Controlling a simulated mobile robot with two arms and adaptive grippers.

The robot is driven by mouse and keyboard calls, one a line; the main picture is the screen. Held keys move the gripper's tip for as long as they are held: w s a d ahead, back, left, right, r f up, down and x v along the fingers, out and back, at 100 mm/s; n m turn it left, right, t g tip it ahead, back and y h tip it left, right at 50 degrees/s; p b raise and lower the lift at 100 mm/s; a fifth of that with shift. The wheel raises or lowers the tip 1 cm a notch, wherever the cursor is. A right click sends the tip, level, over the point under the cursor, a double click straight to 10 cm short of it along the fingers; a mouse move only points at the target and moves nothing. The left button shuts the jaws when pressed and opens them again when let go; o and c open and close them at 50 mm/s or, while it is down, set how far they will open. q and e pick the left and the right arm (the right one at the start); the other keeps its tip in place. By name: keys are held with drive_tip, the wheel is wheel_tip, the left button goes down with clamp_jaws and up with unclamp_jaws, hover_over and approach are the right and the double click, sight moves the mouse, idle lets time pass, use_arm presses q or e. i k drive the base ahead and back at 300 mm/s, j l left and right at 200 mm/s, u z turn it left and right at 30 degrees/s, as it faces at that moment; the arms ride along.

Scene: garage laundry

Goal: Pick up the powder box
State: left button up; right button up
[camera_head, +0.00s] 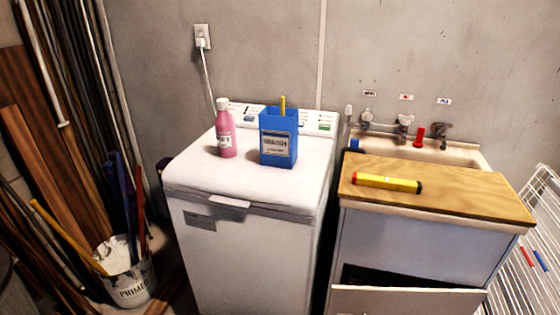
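The powder box is most likely the blue open-topped box (278,136) with a "WASH" label. It stands upright on the white washing machine (250,184), toward the back and right of its lid. A yellow stick, perhaps a scoop handle, pokes up out of it. A pink bottle (225,130) with a white cap stands to its left, apart from it. Neither of my grippers shows in the head view, and nothing touches the box.
A sink cabinet with a wooden board (450,190) stands right of the washer. A yellow tube (387,183) lies on the board. A cabinet front (400,299) hangs open below. A primer bucket (127,275) and planks fill the left. A white drying rack (535,255) stands far right.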

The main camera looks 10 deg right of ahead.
sight(278, 135)
drive_tip(key=l+u, duration=0.35)
drive_tip(key=l, duration=0.6)
drive_tip(key=l+u, duration=0.35)
drive_tip(key=l, duration=0.6)
